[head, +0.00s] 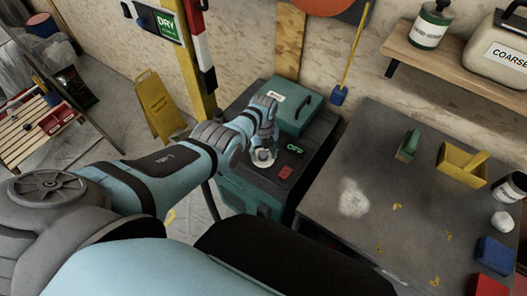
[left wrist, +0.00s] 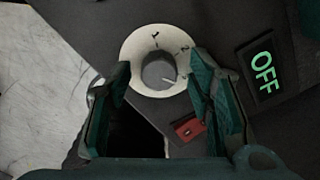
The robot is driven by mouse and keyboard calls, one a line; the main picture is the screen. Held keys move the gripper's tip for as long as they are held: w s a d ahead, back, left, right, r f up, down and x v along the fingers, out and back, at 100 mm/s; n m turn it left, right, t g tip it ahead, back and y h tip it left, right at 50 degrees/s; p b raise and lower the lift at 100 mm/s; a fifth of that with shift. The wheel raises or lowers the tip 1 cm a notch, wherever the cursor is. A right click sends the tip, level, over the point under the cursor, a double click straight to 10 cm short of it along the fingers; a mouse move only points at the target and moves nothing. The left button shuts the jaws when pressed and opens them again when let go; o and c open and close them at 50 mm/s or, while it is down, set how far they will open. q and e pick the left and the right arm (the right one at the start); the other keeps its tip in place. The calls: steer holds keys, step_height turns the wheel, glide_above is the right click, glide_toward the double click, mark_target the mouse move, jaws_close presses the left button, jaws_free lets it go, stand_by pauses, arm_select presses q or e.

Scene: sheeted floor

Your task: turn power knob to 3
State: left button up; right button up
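The power knob (left wrist: 158,70) is a grey round knob on a pale dial ring (left wrist: 138,46) in the left wrist view. The ring shows a 1 at the top and a 2 at the upper right; any 3 is hidden. A pale mark on the knob points to the lower right. My left gripper (left wrist: 160,74) is open, one finger to each side of the knob, with gaps visible. In the head view, my left gripper (head: 263,146) points down over the dial (head: 263,158) on the dark machine top. My right gripper is not in view.
A green OFF display (head: 294,148) and a red switch (head: 286,172) sit beside the dial. A teal case (head: 287,108) lies behind it on the machine. To the right, a grey table (head: 400,205) holds a brush (head: 408,146) and yellow scoop box (head: 462,164).

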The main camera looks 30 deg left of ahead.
mark_target(263, 154)
arm_select(q)
step_height(263, 154, up, 12)
stand_by(0.6)
